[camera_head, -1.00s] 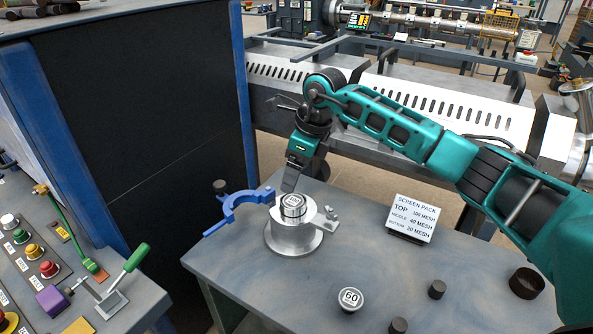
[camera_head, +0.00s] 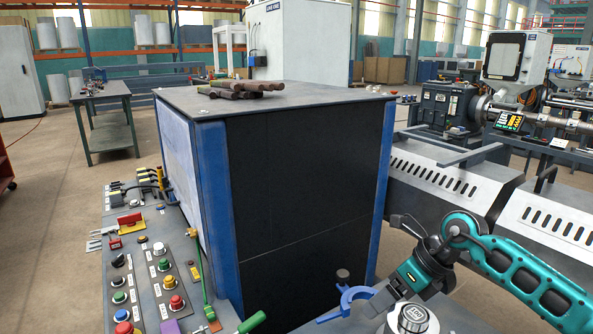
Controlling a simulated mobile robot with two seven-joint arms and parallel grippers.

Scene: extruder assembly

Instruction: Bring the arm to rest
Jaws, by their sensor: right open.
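My right arm, teal, comes in from the right edge in the head view, bent at the wrist. My right gripper (camera_head: 383,298) is open and points down and to the left. Its fingers show just above and left of a metal cylinder with a labelled round cap (camera_head: 412,318), cut off by the bottom edge. I see nothing between the fingers. A blue open ring clamp (camera_head: 350,298) lies left of the gripper. My left gripper is not in view.
A large dark cabinet (camera_head: 310,190) with blue posts stands left of the arm, with several rods (camera_head: 240,88) on top. A control panel with coloured buttons (camera_head: 140,270) is at lower left. A slotted metal machine cover (camera_head: 435,180) stands behind the arm.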

